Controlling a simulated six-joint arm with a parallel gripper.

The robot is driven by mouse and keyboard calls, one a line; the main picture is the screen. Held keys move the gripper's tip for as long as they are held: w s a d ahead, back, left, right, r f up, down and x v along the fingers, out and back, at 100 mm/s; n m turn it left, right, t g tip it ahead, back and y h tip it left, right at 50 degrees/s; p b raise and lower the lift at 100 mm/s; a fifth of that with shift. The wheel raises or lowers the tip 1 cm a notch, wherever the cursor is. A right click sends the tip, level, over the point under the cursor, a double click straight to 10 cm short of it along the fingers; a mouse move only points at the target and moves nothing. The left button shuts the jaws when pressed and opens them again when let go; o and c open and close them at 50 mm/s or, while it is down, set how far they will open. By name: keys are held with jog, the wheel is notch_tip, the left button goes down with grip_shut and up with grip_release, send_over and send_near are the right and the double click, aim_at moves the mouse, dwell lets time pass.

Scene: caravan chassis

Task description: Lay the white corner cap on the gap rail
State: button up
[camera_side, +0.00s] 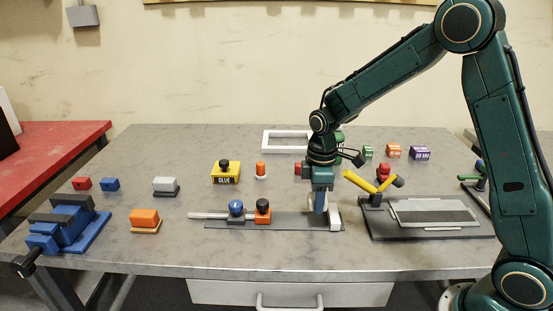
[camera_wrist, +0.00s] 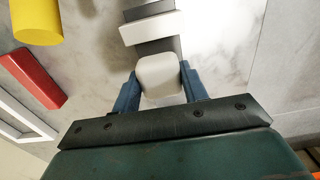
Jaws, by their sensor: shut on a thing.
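My gripper (camera_side: 319,205) points down over the right part of the grey rail strip (camera_side: 285,224) in the side view. In the wrist view its two blue fingers (camera_wrist: 160,84) are shut on the white corner cap (camera_wrist: 160,73), a rounded block. The cap sits between the fingertips, over the near end of a grey strip (camera_wrist: 158,46). I cannot tell whether it touches the strip. A white block (camera_wrist: 151,28) lies across that strip, beyond the cap. In the side view a white block (camera_side: 336,219) stands at the rail's right end. The fingers largely hide the cap there.
A blue-topped piece (camera_side: 236,210) and an orange piece (camera_side: 263,211) stand on the rail, left of my gripper. A red block (camera_side: 299,168) is behind. The table's front edge strip is clear.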

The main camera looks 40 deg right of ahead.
aim_at(316, 220)
jog(key=shift+f, duration=2.15)
jog(key=shift+f, duration=0.15)
jog(key=o, duration=1)
jog(key=shift+r, duration=0.2)
notch_tip(316, 220, up, 11)
jog(key=shift+r, duration=0.5)
